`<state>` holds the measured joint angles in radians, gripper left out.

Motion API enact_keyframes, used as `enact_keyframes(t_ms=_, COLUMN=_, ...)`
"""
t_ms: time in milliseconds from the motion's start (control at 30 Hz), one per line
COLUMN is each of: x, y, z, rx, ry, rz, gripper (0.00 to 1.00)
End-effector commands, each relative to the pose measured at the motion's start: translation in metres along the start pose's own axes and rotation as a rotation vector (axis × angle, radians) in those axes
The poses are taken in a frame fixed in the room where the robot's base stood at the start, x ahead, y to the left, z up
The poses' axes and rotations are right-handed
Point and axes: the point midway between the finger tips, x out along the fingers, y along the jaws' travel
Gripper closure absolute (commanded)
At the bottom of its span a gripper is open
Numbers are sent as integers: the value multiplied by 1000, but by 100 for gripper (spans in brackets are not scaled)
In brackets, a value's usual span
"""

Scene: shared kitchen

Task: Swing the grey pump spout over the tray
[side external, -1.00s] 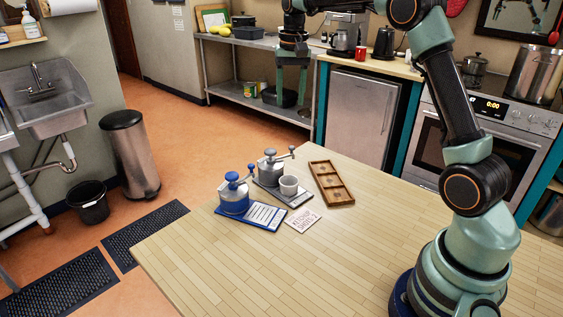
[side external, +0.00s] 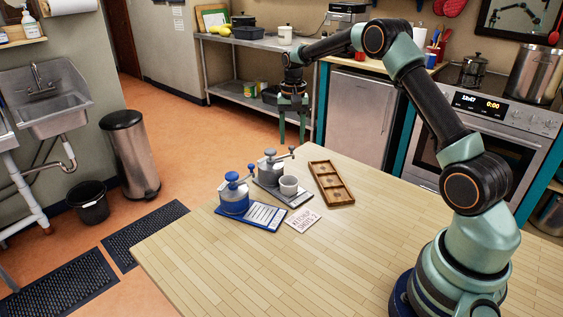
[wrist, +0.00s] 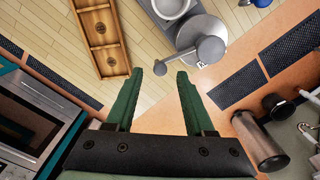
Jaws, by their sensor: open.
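The grey pump (side external: 270,172) stands on a grey base with its thin spout (side external: 284,156) pointing back and right. In the wrist view the grey spout (wrist: 185,57) reaches leftward from the pump's round head, its tip appearing in the gap between my fingertips. The wooden tray (side external: 345,199), with several compartments, lies right of the pump; it also shows upper left in the wrist view (wrist: 120,61). The spout tip is short of it. My gripper (side external: 292,139) points down, open and empty, with green fingers; it also shows in the wrist view (wrist: 159,73). Contact with the spout cannot be told.
A blue pump (side external: 234,199) on a blue base stands left of the grey one. A whitish cup (side external: 289,186) sits on the grey base. A printed card (side external: 303,222) lies in front. The table (side external: 300,275) is clear toward the front.

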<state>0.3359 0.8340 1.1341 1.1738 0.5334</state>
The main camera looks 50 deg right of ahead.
Motion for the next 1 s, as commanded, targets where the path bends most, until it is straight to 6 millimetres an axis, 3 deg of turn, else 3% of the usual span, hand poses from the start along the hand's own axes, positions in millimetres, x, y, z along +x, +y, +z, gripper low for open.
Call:
enact_keyframes(t_ms=200, x=18, y=0, z=0, rx=0, ry=-1, rz=0, gripper=46)
enact_keyframes(t_ms=500, x=20, y=0, z=0, rx=0, ry=0, rz=0, gripper=46)
enact_keyframes(t_ms=533, x=20, y=0, z=0, rx=0, ry=0, rz=0, gripper=54)
enact_keyframes(t_ms=600, x=19, y=0, z=0, rx=0, ry=0, rz=0, gripper=81)
enact_keyframes(t_ms=667, x=19, y=0, z=0, rx=0, ry=0, rz=0, gripper=100)
enact_keyframes(t_ms=1000, x=19, y=0, z=0, rx=0, ry=0, rz=0, gripper=100)
